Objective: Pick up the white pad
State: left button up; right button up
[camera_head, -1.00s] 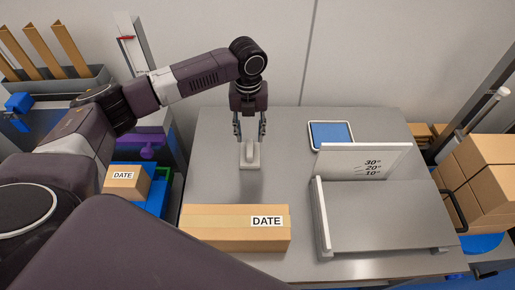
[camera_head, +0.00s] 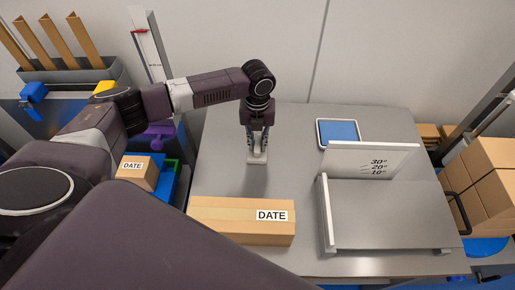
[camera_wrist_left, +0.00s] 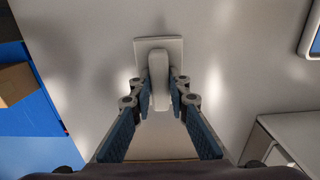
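The white pad (camera_head: 257,158) is a flat pale rectangular plate with an upright rounded grip on top. It rests on the grey table, behind the long carton. In the left wrist view the white pad (camera_wrist_left: 175,44) shows its plate beyond the fingertips and its grip between them. My left gripper (camera_head: 258,146) points down over it, and its fingers are closed on both sides of the grip. In the left wrist view the left gripper's tips (camera_wrist_left: 160,88) press close to the grip. My right gripper is not in view.
A long carton marked DATE (camera_head: 225,228) lies in front of the pad. A white-edged angled stand (camera_head: 390,215) is to the right, with a blue-faced tray (camera_head: 338,121) behind it. Cartons (camera_head: 490,170) stand at far right. The table (camera_head: 222,160) is clear around the pad.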

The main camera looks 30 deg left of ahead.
aim_at(257, 143)
pick_arm(q)
grip_shut()
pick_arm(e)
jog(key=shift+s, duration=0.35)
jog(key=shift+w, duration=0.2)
pick_arm(q)
jog(key=shift+r, duration=0.55)
notch_tip(257, 143, up, 19)
jog(key=shift+b, duration=0.45)
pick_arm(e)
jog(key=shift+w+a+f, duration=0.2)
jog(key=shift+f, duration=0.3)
pick_arm(q)
jog(key=shift+o, duration=0.6)
grip_release()
grip_shut()
